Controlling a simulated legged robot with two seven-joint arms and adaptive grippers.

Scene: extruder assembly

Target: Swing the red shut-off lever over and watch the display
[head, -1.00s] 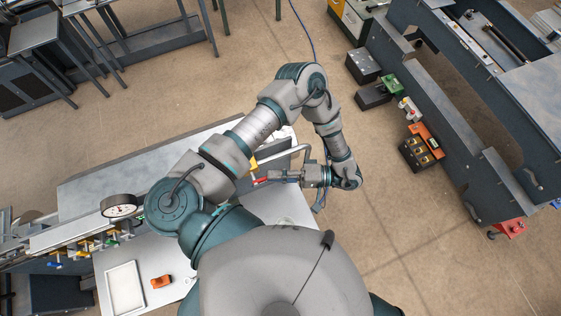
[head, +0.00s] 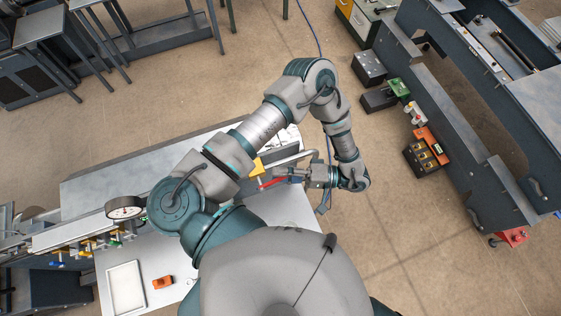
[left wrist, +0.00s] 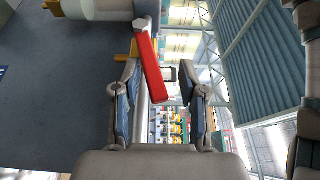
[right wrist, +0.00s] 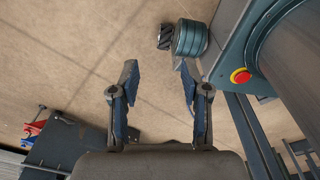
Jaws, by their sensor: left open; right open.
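The red lever (head: 273,182) sticks out beside the end of the bench, near a yellow part. In the left wrist view the red lever (left wrist: 152,66) is a long flat bar, slanting down between the fingers of my left gripper (left wrist: 160,82). The fingers are apart, and I cannot tell whether either touches the bar. In the head view my left gripper (head: 284,174) is at the lever's right end. My right gripper (right wrist: 158,76) is open and empty above the floor; the head view does not show it. A round white-faced gauge (head: 125,208) stands at the left; its reading is too small to tell.
A white tray (head: 109,288) and an orange part (head: 162,282) are on the near bench. A bent pipe (head: 292,160) is beside my left gripper. In the right wrist view a red button (right wrist: 240,76) is on a machine at the right.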

